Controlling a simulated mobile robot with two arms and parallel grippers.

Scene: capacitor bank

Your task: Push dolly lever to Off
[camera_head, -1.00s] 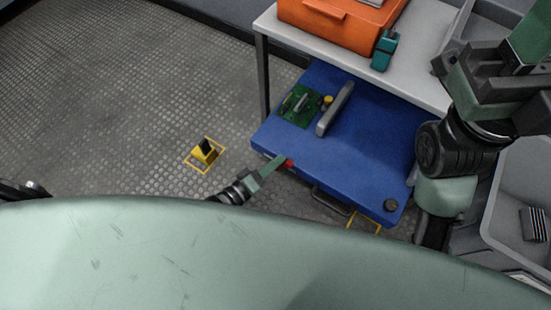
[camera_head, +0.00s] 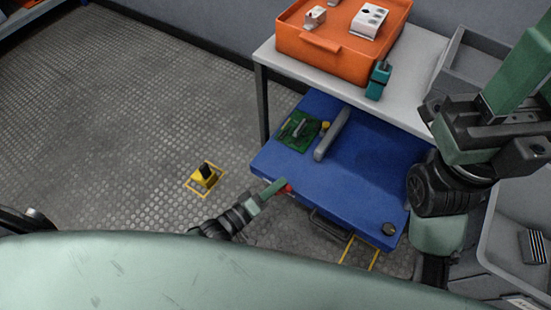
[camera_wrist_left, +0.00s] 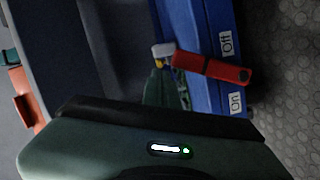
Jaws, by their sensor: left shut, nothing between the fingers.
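The blue dolly (camera_head: 370,175) stands on the floor, partly under the table. Its red lever (camera_head: 286,187) is on the near left edge. In the left wrist view the red lever (camera_wrist_left: 212,67) points left from a dark pivot, between the Off label (camera_wrist_left: 226,43) and the On label (camera_wrist_left: 236,103). My left gripper (camera_head: 277,186) is shut and empty, its tip close beside the lever. In the left wrist view my green finger (camera_wrist_left: 160,88) lies left of the lever; I cannot tell whether they touch. My right arm shows at the right, but its gripper is out of view.
A table (camera_head: 415,95) stands over the dolly's back, with an orange crate (camera_head: 345,55) and a teal device (camera_head: 378,80). A grey bin (camera_head: 505,225) is at the right.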

